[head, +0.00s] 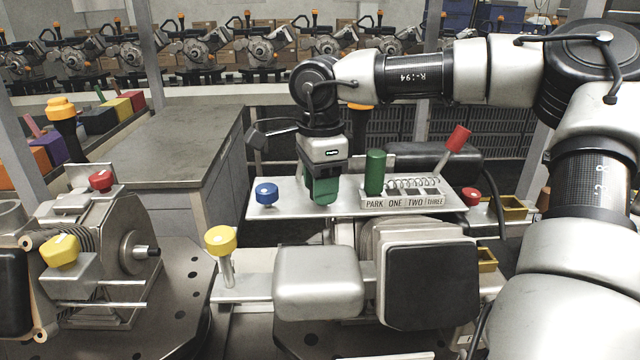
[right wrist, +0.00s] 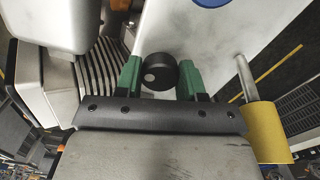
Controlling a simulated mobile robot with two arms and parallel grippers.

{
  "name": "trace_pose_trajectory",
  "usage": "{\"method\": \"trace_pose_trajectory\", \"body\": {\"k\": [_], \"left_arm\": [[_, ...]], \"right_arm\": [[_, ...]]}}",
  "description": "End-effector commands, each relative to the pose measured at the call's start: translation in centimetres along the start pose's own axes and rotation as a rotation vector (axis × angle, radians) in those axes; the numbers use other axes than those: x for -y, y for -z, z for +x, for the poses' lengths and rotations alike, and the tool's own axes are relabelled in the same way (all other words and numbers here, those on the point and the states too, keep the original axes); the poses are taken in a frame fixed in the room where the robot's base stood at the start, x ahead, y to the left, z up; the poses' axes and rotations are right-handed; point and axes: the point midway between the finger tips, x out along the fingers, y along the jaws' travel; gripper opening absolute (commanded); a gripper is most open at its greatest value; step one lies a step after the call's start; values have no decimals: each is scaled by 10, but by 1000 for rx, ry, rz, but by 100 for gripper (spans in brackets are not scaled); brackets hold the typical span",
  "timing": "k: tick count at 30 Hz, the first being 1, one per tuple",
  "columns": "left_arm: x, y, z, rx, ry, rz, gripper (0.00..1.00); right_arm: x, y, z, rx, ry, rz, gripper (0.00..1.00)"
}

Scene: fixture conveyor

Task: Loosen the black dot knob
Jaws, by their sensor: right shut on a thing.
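The black dot knob (right wrist: 158,72), a short black cylinder with a white dot, shows in the right wrist view between the two green fingers of my right gripper (right wrist: 160,80). The gripper is shut on it. In the head view my right gripper (head: 322,192) points down at the silver plate (head: 290,205), and its green fingers and body hide the knob. My left gripper is in neither view.
A blue knob (head: 265,194) stands left of my gripper. A green handle (head: 374,172) and a red lever (head: 457,139) rise by the labelled slot block (head: 403,200) on the right. A yellow knob (head: 221,240) stands on a post at front left.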

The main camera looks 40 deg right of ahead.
Motion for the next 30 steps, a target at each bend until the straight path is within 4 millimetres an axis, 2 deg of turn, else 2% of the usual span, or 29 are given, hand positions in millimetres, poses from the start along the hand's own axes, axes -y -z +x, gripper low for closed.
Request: {"method": "trace_pose_trajectory", "body": {"k": [12, 13, 17, 26, 30], "left_arm": [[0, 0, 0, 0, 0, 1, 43], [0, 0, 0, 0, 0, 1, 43], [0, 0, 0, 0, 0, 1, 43], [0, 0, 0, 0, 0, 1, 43], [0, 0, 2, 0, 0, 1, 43]], "right_arm": [[1, 0, -3, 2, 9, -7, 15], [1, 0, -3, 2, 9, -6, 44], [1, 0, -2, 1, 7, -6, 64], [1, 0, -2, 0, 4, -5, 65], [1, 0, -16, 0, 7, -4, 65]]}}
